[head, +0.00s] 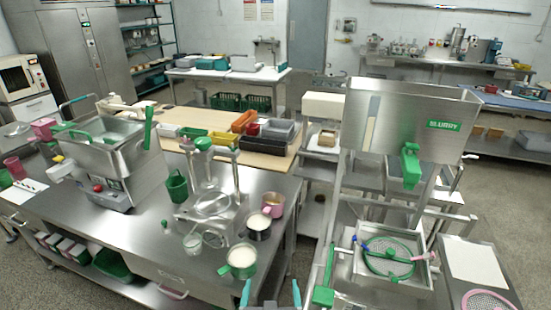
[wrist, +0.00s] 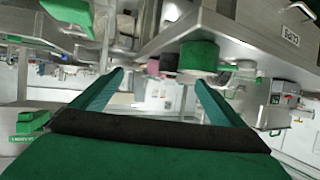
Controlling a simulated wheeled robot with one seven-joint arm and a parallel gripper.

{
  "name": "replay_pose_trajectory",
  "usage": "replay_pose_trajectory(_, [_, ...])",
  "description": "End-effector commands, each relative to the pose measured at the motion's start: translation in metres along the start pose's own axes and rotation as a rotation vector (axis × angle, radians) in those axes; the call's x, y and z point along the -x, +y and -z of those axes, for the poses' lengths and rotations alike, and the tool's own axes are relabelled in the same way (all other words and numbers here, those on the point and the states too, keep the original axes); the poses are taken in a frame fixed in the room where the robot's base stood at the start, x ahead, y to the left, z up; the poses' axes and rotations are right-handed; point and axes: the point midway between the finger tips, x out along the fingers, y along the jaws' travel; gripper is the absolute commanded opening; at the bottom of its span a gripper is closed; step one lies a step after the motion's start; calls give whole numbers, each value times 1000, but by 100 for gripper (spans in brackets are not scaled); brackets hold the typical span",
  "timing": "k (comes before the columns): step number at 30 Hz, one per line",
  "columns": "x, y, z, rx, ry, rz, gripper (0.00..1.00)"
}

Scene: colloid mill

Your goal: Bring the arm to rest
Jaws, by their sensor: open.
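My gripper (head: 271,292) shows at the bottom edge of the head view, its two teal fingertips spread apart with nothing between them. It stands in front of the steel table (head: 285,200), near the gap between that table and the slurry stand. In the wrist view the two teal fingers (wrist: 150,95) reach forward, apart and empty. The rest of my arm is hidden below the head view.
A green-handled pot (head: 240,262) stands at the table's near right corner, close to my gripper. The slurry hopper (head: 412,118) and a green-rimmed sieve (head: 390,256) are to the right. Open floor (head: 507,210) shows at far right.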

Motion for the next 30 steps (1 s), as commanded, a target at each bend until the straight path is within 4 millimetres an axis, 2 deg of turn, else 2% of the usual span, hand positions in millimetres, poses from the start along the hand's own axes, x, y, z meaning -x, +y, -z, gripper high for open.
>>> replay_pose_trajectory(11, [23, -4, -40, -4, 14, 9, 93])
replay_pose_trajectory(17, [46, -4, -71, -8, 27, 11, 93])
replay_pose_trajectory(24, [100, 2, -120, -17, 53, 3, 93])
replay_pose_trajectory(30, [152, 4, -150, -16, 78, 2, 93])
